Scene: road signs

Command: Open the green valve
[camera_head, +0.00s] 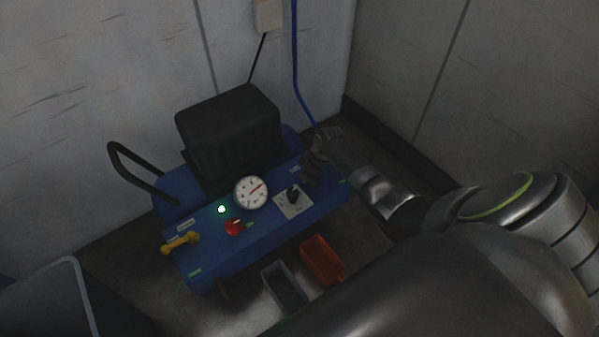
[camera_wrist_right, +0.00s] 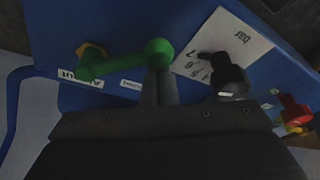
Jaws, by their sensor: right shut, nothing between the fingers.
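The green valve (camera_wrist_right: 125,62) shows in the right wrist view as a green lever with a round knob at its right end, on the blue panel (camera_wrist_right: 110,20). Its other end sits on a brass-coloured fitting above a white label. My right gripper (camera_wrist_right: 157,82) is shut and empty, its fingertips right at the round knob; whether they touch it I cannot tell. In the head view my right gripper (camera_head: 316,160) is at the right end of the blue machine (camera_head: 240,250), and I cannot make out the valve there. My left gripper is not in view.
A black knob (camera_head: 293,195) on a white plate, a gauge (camera_head: 251,192), a red knob (camera_head: 233,227) and a yellow handle (camera_head: 180,243) are on the machine. Red (camera_head: 322,258) and grey (camera_head: 284,286) trays are in front. Walls stand behind and right.

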